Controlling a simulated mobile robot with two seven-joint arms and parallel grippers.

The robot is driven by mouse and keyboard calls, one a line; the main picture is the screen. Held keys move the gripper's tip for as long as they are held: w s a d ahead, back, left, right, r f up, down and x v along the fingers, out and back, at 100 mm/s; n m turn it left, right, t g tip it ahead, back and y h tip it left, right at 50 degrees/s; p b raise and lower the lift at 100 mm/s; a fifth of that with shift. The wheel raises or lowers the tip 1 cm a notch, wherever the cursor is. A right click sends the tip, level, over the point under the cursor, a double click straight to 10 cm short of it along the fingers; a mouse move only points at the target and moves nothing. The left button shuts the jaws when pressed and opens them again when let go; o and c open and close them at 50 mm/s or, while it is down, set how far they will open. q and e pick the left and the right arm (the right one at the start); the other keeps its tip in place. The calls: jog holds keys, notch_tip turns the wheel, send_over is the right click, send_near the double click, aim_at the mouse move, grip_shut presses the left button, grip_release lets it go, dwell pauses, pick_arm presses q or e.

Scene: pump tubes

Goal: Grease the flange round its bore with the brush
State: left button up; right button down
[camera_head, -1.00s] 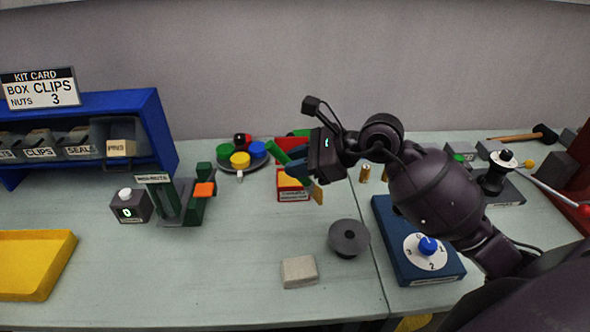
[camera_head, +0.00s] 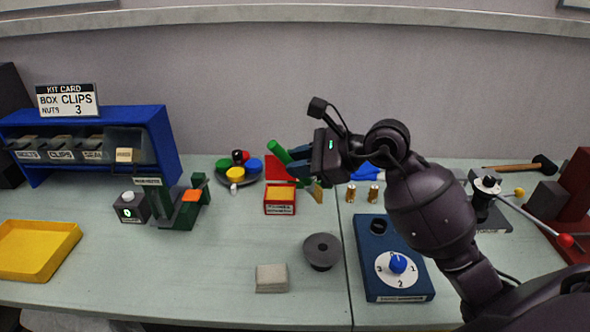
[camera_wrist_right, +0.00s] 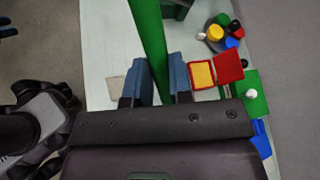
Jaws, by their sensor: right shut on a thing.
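My right gripper (camera_head: 308,161) is shut on the brush by its green handle (camera_head: 279,152). The tan brush end (camera_head: 318,192) points down, in the air above the bench. The handle also shows between the blue fingers in the right wrist view (camera_wrist_right: 152,45). The flange (camera_head: 322,251), a dark grey disc with a raised middle and a bore, lies nearer the front, below the brush in the picture and apart from it. An open red tin with yellow contents (camera_head: 280,199) stands left of the brush. Blue finger-like parts at the wrist view's left edge may be my left gripper.
A pale block (camera_head: 271,279) lies left of the flange. A blue box with a dial (camera_head: 397,281) stands to its right. Brass pieces (camera_head: 373,193), a plate of coloured caps (camera_head: 238,174) and a green fixture (camera_head: 180,208) stand farther back. Bare bench surrounds the flange.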

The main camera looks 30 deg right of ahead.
pick_arm(q)
jog(key=f+b, duration=0.1)
jog(key=s+f+b, duration=0.1)
jog(key=f+b, duration=0.1)
jog(key=shift+s+f, duration=0.35)
jog(key=shift+s, duration=0.05)
pick_arm(e)
jog(key=f, duration=0.4)
jog(key=shift+s+d+f, duration=0.1)
jog(key=shift+s+f, duration=0.2)
pick_arm(q)
jog(key=shift+s, duration=0.15)
